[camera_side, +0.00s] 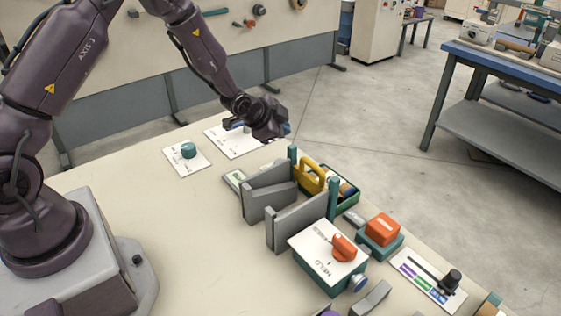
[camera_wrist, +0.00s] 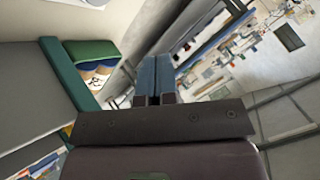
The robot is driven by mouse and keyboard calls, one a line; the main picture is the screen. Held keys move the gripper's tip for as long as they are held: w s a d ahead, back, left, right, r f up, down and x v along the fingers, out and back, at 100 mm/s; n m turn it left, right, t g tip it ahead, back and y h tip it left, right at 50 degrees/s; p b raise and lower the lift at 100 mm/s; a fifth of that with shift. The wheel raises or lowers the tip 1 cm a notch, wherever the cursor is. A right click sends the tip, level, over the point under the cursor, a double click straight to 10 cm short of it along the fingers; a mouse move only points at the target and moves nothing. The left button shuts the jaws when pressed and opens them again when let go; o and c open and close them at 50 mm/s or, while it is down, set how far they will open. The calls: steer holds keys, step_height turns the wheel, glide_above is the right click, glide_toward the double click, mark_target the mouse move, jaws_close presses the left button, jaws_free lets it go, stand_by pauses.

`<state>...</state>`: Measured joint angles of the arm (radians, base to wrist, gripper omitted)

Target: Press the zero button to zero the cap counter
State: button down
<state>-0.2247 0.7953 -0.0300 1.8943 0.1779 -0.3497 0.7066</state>
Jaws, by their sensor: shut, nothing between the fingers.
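My gripper (camera_side: 284,129) is above the far edge of the bench, past the green tray. Its fingers are shut together and empty; the blue-grey fingertips show in the wrist view (camera_wrist: 155,72). I cannot read any label marking the zero button. A small pale unit (camera_side: 234,177) lies left of the grey walls, nearer the arm base than my gripper; whether it is the cap counter I cannot tell. A big orange-red button (camera_side: 382,228) on a teal base stands at the right. My gripper is apart from both.
A teal knob (camera_side: 188,149) sits on a white plate. Grey upright walls (camera_side: 300,222) stand mid-bench beside a green tray (camera_side: 346,197) with a yellow handle (camera_side: 310,178). A box with an orange dial (camera_side: 344,247) and a slider plate (camera_side: 413,272) are to the right. The bench's left front is clear.

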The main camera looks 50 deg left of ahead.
steer(key=shift+f, duration=3.3)
steer(key=shift+f, duration=0.4)
steer(key=shift+f, duration=0.45)
steer(key=shift+r, duration=0.85)
steer(key=shift+r, duration=2.55)
